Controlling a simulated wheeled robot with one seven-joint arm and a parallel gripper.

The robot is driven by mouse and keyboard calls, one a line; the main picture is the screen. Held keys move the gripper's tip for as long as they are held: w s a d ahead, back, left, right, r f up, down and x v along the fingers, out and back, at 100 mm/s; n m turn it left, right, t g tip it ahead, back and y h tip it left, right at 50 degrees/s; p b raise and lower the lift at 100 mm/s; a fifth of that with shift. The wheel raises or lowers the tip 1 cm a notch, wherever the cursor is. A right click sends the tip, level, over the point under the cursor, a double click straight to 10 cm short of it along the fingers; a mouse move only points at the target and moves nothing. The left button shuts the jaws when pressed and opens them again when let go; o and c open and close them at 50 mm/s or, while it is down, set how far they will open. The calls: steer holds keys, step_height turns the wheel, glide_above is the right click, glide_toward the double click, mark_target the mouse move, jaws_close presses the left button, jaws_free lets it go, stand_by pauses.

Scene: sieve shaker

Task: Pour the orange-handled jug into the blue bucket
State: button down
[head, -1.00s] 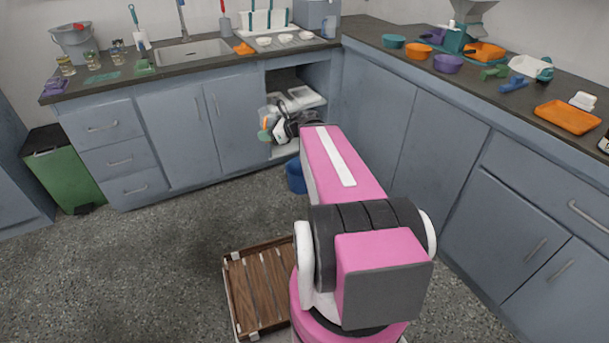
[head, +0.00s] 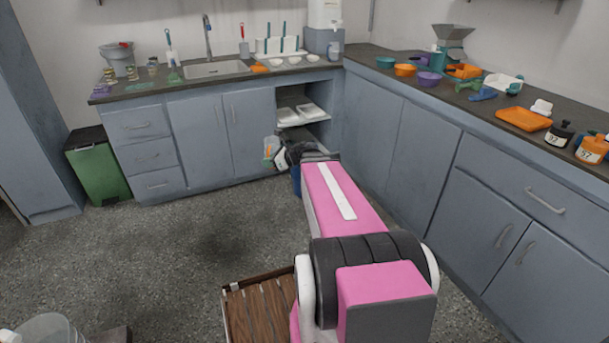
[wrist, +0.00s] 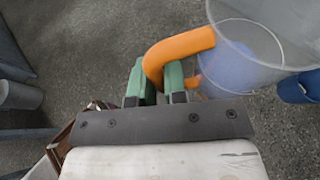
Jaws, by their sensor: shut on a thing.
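My gripper (wrist: 162,92) is shut on the orange handle (wrist: 180,45) of a clear jug (wrist: 268,45) in the wrist view. The jug has a bluish patch in its lower part; I cannot tell if this is its contents or something seen through it. The jug also shows in the head view (head: 270,147), held in front of the lower cabinets. The blue bucket (head: 296,182) stands on the floor, mostly hidden behind my arm.
An open cabinet with white trays (head: 300,113) is behind the jug. A green bin (head: 97,168) stands at left. A wooden slatted crate (head: 258,308) is near my base, and a clear container (head: 48,330) is at the lower left. The floor between is free.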

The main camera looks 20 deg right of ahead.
steer(key=w+d+f+m+t+h, duration=0.1)
steer(key=w+d+f, duration=0.2)
steer(key=w+f, duration=0.55)
steer(key=w+d+f+m+t+h, duration=0.1)
steer(key=w+d+f, duration=0.3)
steer(key=w+f, duration=0.5)
steer(key=w+d+f+m+h, duration=0.1)
steer(key=w+d+f, duration=0.2)
steer(key=w+f, duration=0.55)
steer(key=w+d+f+m, duration=0.1)
steer(key=w+d+f, duration=0.1)
steer(key=w+f, duration=0.3)
steer(key=w+d+f+t+h, duration=0.1)
steer(key=w+d+f, duration=0.2)
steer(key=f, duration=1.1)
steer(key=w+d+f+m+t+h, duration=0.1)
steer(key=w+d+f, duration=0.1)
steer(key=w+f, duration=0.7)
steer(key=shift+w+d+f+m, duration=0.15)
steer(key=shift+d+m, duration=0.15)
steer(key=shift+d, duration=0.05)
